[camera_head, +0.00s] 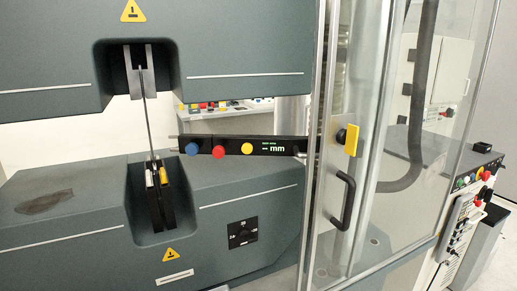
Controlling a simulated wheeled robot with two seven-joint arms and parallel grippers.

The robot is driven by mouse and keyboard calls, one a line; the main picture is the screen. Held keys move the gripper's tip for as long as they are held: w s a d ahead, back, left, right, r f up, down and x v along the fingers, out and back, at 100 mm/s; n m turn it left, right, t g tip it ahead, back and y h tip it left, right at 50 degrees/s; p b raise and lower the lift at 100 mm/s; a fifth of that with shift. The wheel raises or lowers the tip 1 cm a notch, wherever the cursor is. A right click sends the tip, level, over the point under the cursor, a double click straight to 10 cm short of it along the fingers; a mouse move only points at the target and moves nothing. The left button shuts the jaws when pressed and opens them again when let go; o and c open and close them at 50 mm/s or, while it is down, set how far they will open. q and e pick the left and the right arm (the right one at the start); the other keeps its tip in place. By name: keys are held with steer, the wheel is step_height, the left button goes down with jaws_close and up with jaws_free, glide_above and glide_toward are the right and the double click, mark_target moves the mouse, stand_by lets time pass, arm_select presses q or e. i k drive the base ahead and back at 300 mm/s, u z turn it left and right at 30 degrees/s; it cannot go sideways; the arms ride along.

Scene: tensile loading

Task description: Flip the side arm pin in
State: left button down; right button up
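The side arm (232,146) is a dark horizontal bar at mid-height. It carries a blue knob (192,148), a red knob (218,152), a yellow knob (246,149) and a display reading "mm". Its left end stops to the right of a thin upright strip (148,115); I cannot tell whether anything touches the strip. I cannot make out for sure which part is the pin or how it is turned. The strip runs from the upper clamp (136,80) down to the lower clamp (161,205), leaning slightly. Neither of my grippers is in view.
A glass door (385,130) with a black handle (345,200) and a yellow latch piece (352,141) stands at the right. A control panel (460,215) with several buttons is at far right. A dark dial (243,232) is on the machine's lower front.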

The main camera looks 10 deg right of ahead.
mark_target(219, 151)
steer(key=k, duration=1.25)
steer(key=u, duration=0.75)
steer(key=i, duration=1.7)
steer(key=z, duration=0.35)
